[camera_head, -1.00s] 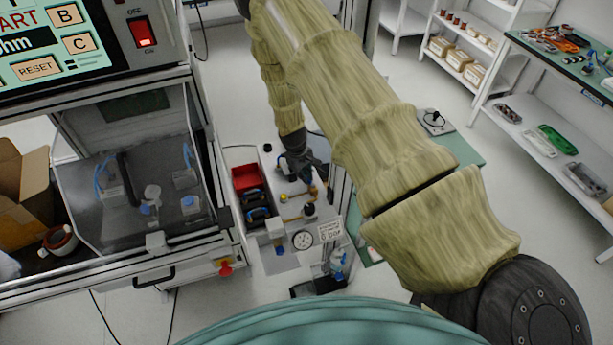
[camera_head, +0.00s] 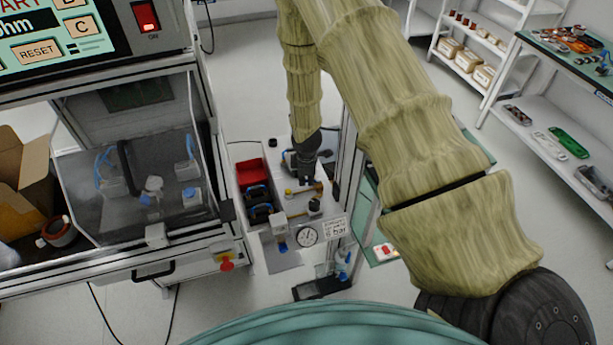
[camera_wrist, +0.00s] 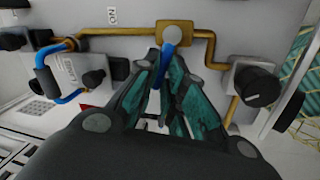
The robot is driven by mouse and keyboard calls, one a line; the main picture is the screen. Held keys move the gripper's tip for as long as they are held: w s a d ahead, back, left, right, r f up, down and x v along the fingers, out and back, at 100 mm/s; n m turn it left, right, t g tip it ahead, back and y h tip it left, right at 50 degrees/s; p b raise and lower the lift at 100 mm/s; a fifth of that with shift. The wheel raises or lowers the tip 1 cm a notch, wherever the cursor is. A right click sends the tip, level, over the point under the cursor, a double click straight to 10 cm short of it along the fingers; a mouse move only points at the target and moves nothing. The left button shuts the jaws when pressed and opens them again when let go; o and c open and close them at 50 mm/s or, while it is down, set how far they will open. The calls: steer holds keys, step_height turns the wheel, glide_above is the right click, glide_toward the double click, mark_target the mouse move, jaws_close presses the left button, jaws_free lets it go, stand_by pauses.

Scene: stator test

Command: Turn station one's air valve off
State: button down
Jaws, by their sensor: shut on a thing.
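The air valve's blue lever (camera_wrist: 163,66) hangs below a round metal pivot (camera_wrist: 172,34) on a brass pipe in the wrist view. My gripper (camera_wrist: 164,62) has its teal fingers on both sides of the lever and is shut on it. An upside-down "ON" label (camera_wrist: 112,15) is on the panel to the left of the pivot. In the head view, my gripper (camera_head: 306,178) points down at the station's air panel by the brass pipe (camera_head: 303,190); the lever is hidden there.
A black knob (camera_wrist: 257,86) is right of the fingers, and a blue hose loop (camera_wrist: 45,80) is left. In the head view, a pressure gauge (camera_head: 307,236) and "6 bar" sign (camera_head: 334,230) stand in front. A red bin (camera_head: 251,173) and clear-covered bench (camera_head: 140,190) are left.

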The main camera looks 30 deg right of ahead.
steer(key=shift+s+a+n, duration=0.1)
steer(key=shift+s+n, duration=0.2)
steer(key=shift+n, duration=0.5)
steer(key=shift+s+n, duration=0.3)
steer(key=shift+n, duration=0.5)
steer(key=shift+y, duration=0.3)
steer(key=c, duration=1.5)
jaws_free()
steer(key=shift+r, duration=0.1)
step_height(320, 180, up, 12)
steer(key=s, duration=0.2)
steer(key=shift+s+a+f, duration=0.2)
steer(key=shift+a+f, duration=0.05)
